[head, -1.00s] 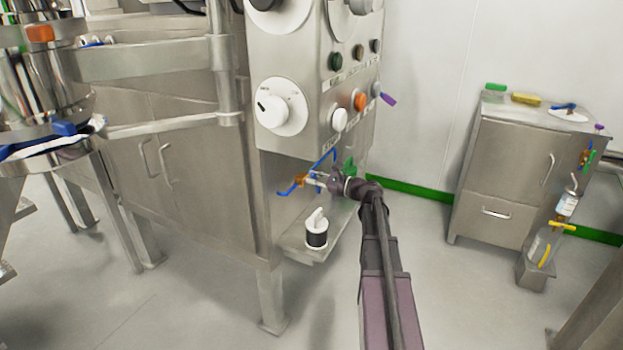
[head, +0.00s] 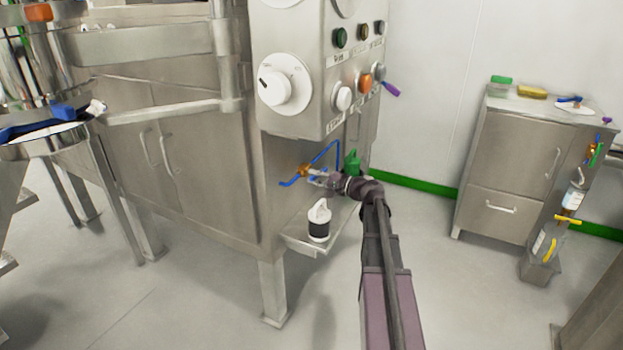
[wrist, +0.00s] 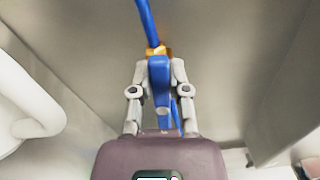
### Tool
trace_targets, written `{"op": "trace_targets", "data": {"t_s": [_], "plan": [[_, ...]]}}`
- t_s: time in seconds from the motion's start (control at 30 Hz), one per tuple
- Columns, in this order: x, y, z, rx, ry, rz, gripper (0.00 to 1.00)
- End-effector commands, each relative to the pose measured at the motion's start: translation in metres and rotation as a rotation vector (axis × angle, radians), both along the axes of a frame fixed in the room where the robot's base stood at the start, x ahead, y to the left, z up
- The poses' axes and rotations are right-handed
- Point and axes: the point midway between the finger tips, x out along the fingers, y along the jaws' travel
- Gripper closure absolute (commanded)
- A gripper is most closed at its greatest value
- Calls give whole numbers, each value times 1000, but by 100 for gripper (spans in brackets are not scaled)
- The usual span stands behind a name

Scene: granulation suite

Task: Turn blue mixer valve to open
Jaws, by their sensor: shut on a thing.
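The blue mixer valve has a brass body (head: 304,170) with blue tubing (head: 326,153) running from it, below the control box of the steel machine. In the wrist view its blue handle (wrist: 159,80) stands between my two fingers, with the brass part (wrist: 156,51) just behind it and a blue tube rising above. My gripper (head: 318,178) is shut on the blue handle, one finger on each side.
A white-and-black container (head: 319,222) stands on a low shelf just below my gripper. A green object (head: 351,162) is close behind. The control box (head: 312,70) with knobs hangs above. A steel cabinet (head: 505,165) stands at right, with clear floor between.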

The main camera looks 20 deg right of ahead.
Motion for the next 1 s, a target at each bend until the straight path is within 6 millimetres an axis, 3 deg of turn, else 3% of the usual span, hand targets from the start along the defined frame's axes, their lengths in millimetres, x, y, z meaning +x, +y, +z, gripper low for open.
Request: {"op": "trace_targets", "data": {"t_s": [0.3,0.83,0.87,0.9,0.97,1.0], "plan": [[-4,3,-7,-131,-98,7,100],[-4,3,-8,-160,-118,8,100],[-4,3,-8,-160,-118,8,75],[-3,3,-8,-160,-118,8,63],[-3,3,-8,-159,-118,7,45],[-3,3,-8,-159,-118,7,43]]}}
